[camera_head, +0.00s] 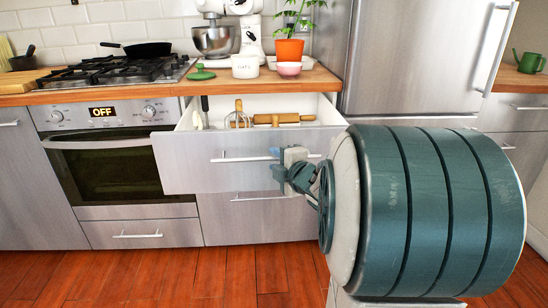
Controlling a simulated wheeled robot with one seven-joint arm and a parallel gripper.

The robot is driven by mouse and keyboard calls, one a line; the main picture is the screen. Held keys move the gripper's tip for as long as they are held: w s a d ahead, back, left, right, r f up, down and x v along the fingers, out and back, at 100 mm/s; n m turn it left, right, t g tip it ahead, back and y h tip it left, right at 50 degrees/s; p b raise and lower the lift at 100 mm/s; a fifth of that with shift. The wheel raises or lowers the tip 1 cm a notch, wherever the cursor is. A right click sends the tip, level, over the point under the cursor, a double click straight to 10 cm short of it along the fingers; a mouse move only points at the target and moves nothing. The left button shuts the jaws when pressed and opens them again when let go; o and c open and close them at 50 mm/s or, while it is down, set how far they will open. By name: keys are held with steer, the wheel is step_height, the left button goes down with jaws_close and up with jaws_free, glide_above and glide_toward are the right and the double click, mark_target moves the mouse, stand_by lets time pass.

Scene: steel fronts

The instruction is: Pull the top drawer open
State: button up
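The top drawer (185,166) has a steel front and stands pulled out below the wooden counter, with its inside showing. A rolling pin (284,118), a whisk (239,117) and other utensils lie in it. Its bar handle (240,159) runs across the front. My gripper (280,170) is at the right part of this handle, seen from behind and the side. The fingertips are small and partly hidden, so I cannot tell whether they are closed around the bar.
A second drawer (215,215) below is shut. The oven (105,165) stands to the left, with a gas stove (115,72) above. The fridge (415,60) stands to the right. A mixer, pots and a plant (291,30) stand on the counter (262,83). The wooden floor (150,275) in front is clear.

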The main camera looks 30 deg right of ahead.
steer(key=s+r+p, duration=0.2)
steer(key=s, duration=0.9)
steer(key=shift+s+d, duration=0.2)
steer(key=shift+d, duration=0.05)
step_height(320, 180, up, 11)
steer(key=m+g+h+p, duration=0.4)
steer(key=m+p, duration=0.6)
steer(key=p, duration=0.4)
steer(key=s+a+r+m+g+y+p, duration=0.1)
steer(key=s+a+r+m+g+p, duration=0.3)
steer(key=s+a+p, duration=0.2)
steer(key=s+a+r+m+g+y+p, duration=0.2)
steer(key=s+a+r+m+g+p, duration=0.1)
steer(key=a+p, duration=0.6)
steer(key=s+r+g, duration=0.1)
steer(key=s+g, duration=0.1)
steer(key=s, duration=0.1)
steer(key=shift+a+r+m, duration=0.25)
steer(key=shift+r+m, duration=0.1)
steer(key=shift+m, duration=0.05)
